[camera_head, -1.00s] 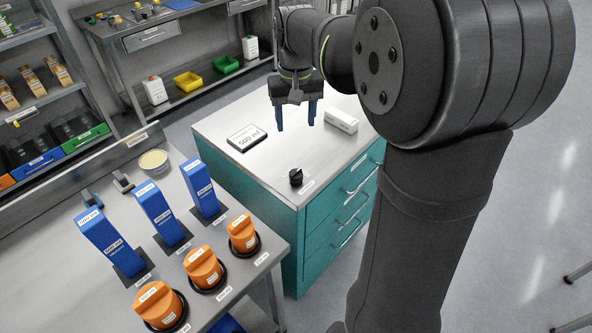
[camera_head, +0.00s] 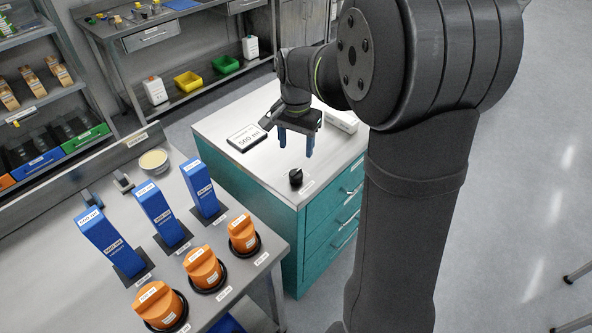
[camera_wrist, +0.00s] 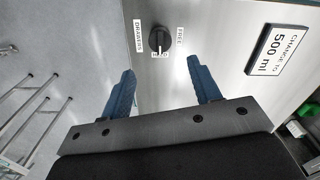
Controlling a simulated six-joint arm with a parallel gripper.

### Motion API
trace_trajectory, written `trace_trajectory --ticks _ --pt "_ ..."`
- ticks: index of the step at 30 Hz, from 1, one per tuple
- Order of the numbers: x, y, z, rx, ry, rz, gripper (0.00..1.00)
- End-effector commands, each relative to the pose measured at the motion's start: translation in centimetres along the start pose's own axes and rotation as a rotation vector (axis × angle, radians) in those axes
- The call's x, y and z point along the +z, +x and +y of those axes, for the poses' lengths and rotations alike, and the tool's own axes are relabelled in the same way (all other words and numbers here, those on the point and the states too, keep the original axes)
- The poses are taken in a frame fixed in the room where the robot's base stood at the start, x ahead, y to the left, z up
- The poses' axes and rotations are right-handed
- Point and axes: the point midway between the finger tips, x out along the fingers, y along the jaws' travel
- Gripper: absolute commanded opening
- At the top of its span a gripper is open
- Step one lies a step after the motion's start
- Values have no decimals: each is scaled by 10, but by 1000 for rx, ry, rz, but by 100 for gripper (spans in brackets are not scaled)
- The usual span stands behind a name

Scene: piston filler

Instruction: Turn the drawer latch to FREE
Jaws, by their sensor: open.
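The drawer latch (camera_head: 296,178) is a small black knob on the top of the teal drawer cabinet (camera_head: 322,213), near its front corner. In the wrist view the latch (camera_wrist: 158,39) sits between a DRAWERS label (camera_wrist: 138,39) and a FREE label (camera_wrist: 180,36), with a light mark on its lower end in the picture. My gripper (camera_head: 296,147) hangs over the cabinet top, above and behind the latch, with blue fingers apart and nothing between them. In the wrist view the open fingers (camera_wrist: 163,82) point toward the latch without touching it.
A "500 ml" sign (camera_head: 246,138) lies on the cabinet top left of my gripper. A white box (camera_head: 340,119) lies behind it. The steel bench at left holds blue blocks (camera_head: 155,214) and orange knobs (camera_head: 203,268). The cabinet top around the latch is clear.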

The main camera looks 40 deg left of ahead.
Motion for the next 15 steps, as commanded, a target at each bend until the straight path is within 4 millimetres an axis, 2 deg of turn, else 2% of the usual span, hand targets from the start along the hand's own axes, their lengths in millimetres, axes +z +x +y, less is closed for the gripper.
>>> trace_trajectory --ticks 3,9,15 --pt "1 28 0 3 0 -4 57" --pt "0 68 0 2 -1 -3 57" --pt "0 93 0 1 -1 -1 57"
